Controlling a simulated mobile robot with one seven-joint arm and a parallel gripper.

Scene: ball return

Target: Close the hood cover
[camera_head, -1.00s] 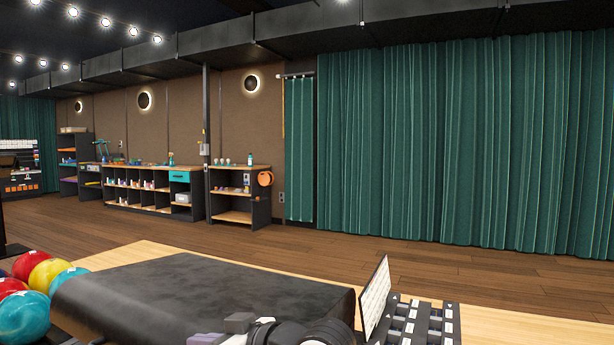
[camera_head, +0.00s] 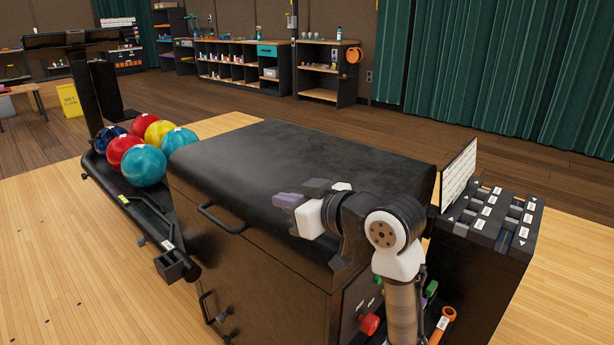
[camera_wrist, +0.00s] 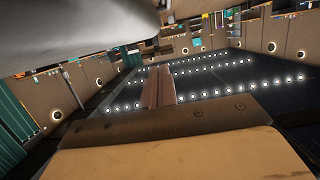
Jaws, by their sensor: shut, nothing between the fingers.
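The hood cover (camera_head: 290,155) is a dark, rounded lid on top of the ball return cabinet in the head view. It lies flat, with no clear gap seen along its front edge; part of that edge is hidden behind my arm. A black bar handle (camera_head: 220,220) sits on the front, left of my gripper. My gripper (camera_head: 280,200) is above the hood's front part, pointing left, apart from the handle. Its fingers (camera_wrist: 158,88) are together and empty in the wrist view, which shows tilted walls and ceiling lights but no hood I can identify.
Several bowling balls (camera_head: 143,165) sit on the rack at left. A control unit with a white panel (camera_head: 459,173) stands at right. Red (camera_head: 369,324) and green knobs are on the cabinet's right side. Wood floor (camera_head: 70,265) lies open at front left.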

